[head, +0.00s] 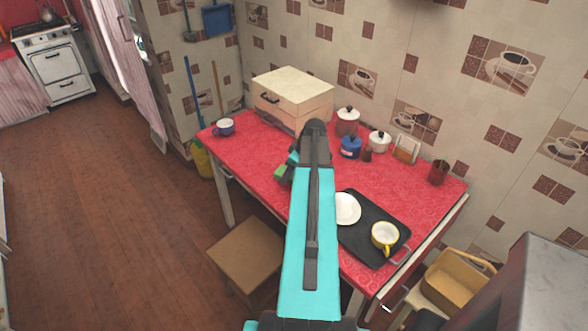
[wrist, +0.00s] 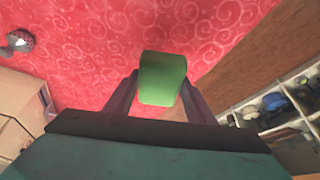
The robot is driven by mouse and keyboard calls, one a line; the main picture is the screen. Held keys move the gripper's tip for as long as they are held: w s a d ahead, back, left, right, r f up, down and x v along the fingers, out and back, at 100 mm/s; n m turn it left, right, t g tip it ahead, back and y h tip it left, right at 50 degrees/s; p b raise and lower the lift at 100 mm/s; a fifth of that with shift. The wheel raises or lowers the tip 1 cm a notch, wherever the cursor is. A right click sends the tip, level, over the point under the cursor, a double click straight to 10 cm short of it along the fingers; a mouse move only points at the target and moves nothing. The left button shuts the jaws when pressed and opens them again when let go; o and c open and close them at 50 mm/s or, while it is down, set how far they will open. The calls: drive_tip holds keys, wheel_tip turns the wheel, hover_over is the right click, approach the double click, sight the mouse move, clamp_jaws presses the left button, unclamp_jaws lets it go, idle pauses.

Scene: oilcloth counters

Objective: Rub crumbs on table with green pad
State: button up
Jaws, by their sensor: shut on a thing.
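My gripper (head: 287,167) is over the left part of the red patterned table (head: 250,160), in front of the cream box. It is shut on the green pad (head: 280,173), mostly hidden behind my arm in the head view. In the wrist view the green pad (wrist: 162,80) sits between the two dark fingers, with red tablecloth (wrist: 220,25) beyond it and the table edge to its right. I cannot tell if the pad touches the cloth. I can make out no crumbs in either view; my arm hides part of the table.
Pots and a blue jar (head: 350,147) line the wall. A black tray (head: 365,240) with a white plate (head: 346,208) and yellow cup (head: 385,236) lies on the right.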

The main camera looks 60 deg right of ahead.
drive_tip(key=shift+s+r+p, duration=0.1)
drive_tip(key=shift+r+p, duration=0.3)
drive_tip(key=shift+r, duration=0.9)
drive_tip(key=shift+w+a+r, duration=0.1)
drive_tip(key=shift+w+a, duration=0.1)
drive_tip(key=shift+w, duration=0.15)
drive_tip(key=w+a+r+b, duration=0.1)
drive_tip(key=w+a+r, duration=0.4)
drive_tip(key=w+a, duration=0.65)
drive_tip(key=w+a+r+b, duration=0.2)
drive_tip(key=w+a+r, duration=0.45)
drive_tip(key=a, duration=0.75)
drive_tip(key=w+a+r, duration=0.1)
drive_tip(key=a+r, duration=0.1)
drive_tip(key=a, duration=0.7)
drive_tip(key=w+a+r+b, duration=0.1)
drive_tip(key=w+a+r, duration=0.1)
drive_tip(key=a, duration=0.7)
drive_tip(key=w+a+r+m, duration=0.1)
drive_tip(key=a+r, duration=0.3)
drive_tip(key=a, duration=0.6)
drive_tip(key=shift+w+b, duration=0.3)
drive_tip(key=shift+w, duration=0.35)
